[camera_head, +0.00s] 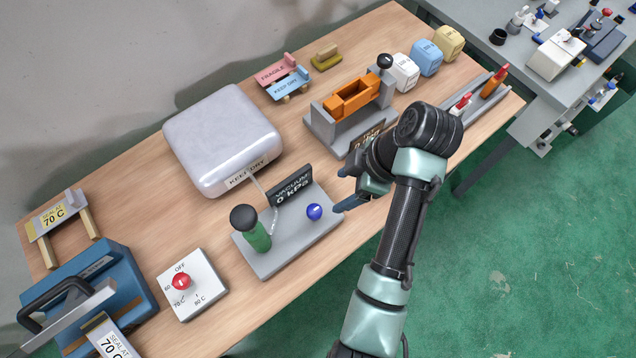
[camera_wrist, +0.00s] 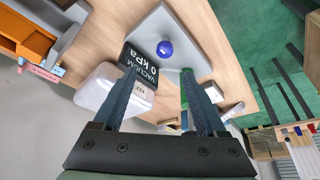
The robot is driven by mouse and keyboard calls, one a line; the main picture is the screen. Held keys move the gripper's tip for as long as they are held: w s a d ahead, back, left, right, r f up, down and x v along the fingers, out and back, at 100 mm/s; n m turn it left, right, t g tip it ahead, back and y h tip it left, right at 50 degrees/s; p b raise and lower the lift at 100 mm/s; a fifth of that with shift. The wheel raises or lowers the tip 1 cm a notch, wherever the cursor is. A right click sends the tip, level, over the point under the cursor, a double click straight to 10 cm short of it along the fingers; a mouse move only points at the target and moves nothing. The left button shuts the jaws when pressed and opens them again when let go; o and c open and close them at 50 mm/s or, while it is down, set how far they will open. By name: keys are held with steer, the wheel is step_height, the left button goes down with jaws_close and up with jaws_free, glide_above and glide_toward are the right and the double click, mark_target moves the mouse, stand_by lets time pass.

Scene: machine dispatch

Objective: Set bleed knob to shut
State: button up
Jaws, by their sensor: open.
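The bleed knob, a small round blue knob (camera_head: 314,211), sits on the grey base plate (camera_head: 278,262) of the vacuum unit. It also shows in the wrist view (camera_wrist: 165,48), ahead of and between my fingers, with a small white mark on it. A black sign reading "VACUUM 0 kPa" (camera_head: 291,186) stands behind the knob. A green cylinder with a black top (camera_head: 257,234) stands on the same plate. My gripper (camera_head: 343,189) is open and empty, just right of and above the knob, apart from it. In the wrist view its two dark fingers (camera_wrist: 160,97) are spread.
A white bag-like block (camera_head: 222,135) lies behind the vacuum unit. A dial box with a red knob (camera_head: 182,282) and a blue sealer (camera_head: 95,295) stand left. An orange-and-grey press (camera_head: 352,97) stands behind my gripper. Bare wood lies in front of the plate.

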mark_target(315, 210)
steer(key=b+x, duration=0.6)
steer(key=x, duration=0.1)
steer(key=s+b+x, duration=0.1)
steer(key=b+x, duration=0.2)
steer(key=b, duration=0.1)
steer(key=shift+a+f, duration=0.25)
steer(key=shift+a+f+p, duration=0.15)
steer(key=shift+a+p, duration=0.05)
steer(key=shift+p, duration=0.3)
steer(key=shift+w+a+f, duration=0.1)
steer(key=shift+a+f, duration=0.15)
steer(key=shift+f, duration=0.4)
jaws_close()
